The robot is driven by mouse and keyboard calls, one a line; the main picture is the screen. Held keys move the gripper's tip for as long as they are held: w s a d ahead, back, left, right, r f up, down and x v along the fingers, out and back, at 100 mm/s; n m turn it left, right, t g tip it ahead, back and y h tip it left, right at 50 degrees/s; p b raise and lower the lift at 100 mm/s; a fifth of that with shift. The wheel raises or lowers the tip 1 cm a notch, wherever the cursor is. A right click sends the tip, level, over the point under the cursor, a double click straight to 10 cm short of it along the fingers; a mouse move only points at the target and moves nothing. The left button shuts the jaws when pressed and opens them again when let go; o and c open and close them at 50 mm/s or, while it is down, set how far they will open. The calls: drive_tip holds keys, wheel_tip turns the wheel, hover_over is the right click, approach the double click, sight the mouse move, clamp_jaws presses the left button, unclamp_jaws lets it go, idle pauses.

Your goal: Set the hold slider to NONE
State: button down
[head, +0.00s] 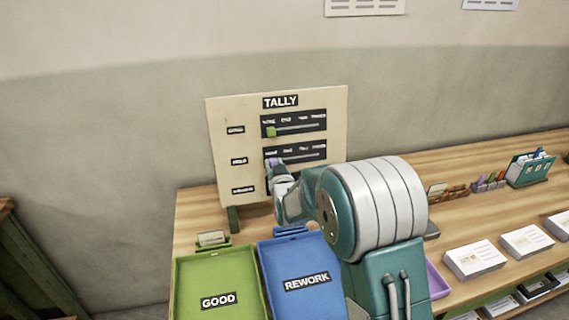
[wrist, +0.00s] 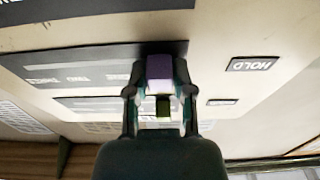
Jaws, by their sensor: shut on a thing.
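The TALLY board (head: 235,112) stands upright at the back of the table. Its HOLD row, with the HOLD label (head: 239,161), has a dark panel (head: 315,152) with a slider track. The purple slider knob (head: 272,162) is at the left end of that track, by the NONE word. My gripper (head: 279,169) is at the knob. In the wrist view, which shows the board upside down, my gripper (wrist: 159,90) is shut on the purple knob (wrist: 159,68). The gripper hides the NONE word there. The HOLD label (wrist: 252,64) is to its right.
The row above has a green knob (head: 271,132) at its NONE end, close to my gripper. My arm covers most of the lowest row. A green GOOD tray (head: 217,270) and a blue REWORK tray (head: 300,258) lie in front of the board. Card stacks (head: 474,258) are at right.

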drive_tip(key=shift+a+r, duration=0.1)
drive_tip(key=shift+a, duration=0.05)
drive_tip(key=c, duration=0.8)
unclamp_jaws()
drive_tip(key=o, duration=0.3)
drive_tip(key=shift+a, duration=0.35)
drive_tip(key=shift+d, duration=0.15)
drive_tip(key=shift+s+d, duration=0.15)
drive_tip(key=shift+s, duration=0.1)
drive_tip(key=s, duration=0.3)
drive_tip(key=s+d, duration=0.1)
drive_tip(key=s, duration=0.7)
drive_tip(key=shift+s+d, duration=0.15)
drive_tip(key=shift+d, duration=0.2)
